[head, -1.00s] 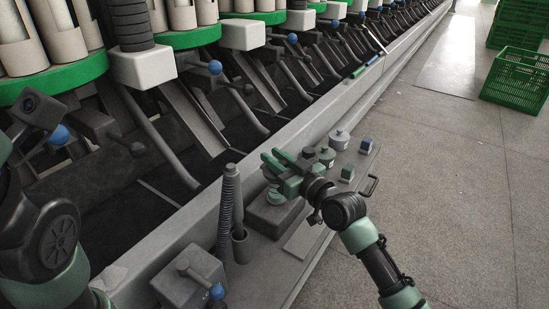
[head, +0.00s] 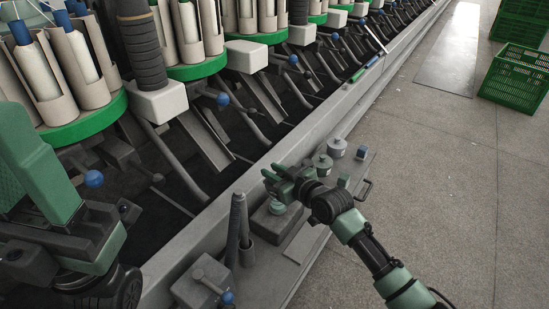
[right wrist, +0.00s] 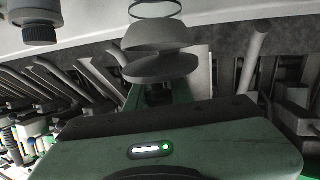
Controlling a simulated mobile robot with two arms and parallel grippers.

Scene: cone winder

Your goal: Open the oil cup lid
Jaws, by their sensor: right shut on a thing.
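My right gripper (head: 278,178) is over the workbench-like ledge beside the machine, just above a pale green oil cup (head: 277,208). In the right wrist view its fingers are shut on the knob of a round grey lid (right wrist: 160,68). The lid lies close to a rounded grey cup shape (right wrist: 160,36) and is tilted to it; I cannot tell whether they touch. A thin ring (right wrist: 158,8) shows beyond. In the head view the gripper hides most of the lid. Parts of my left arm fill the left edge of the head view; its fingers cannot be made out.
Grey canisters (head: 323,165) (head: 337,147) and small blue-topped blocks (head: 362,152) stand on the ledge beyond my right gripper. Two dark upright tubes (head: 239,230) and a grey box (head: 200,283) stand nearer.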

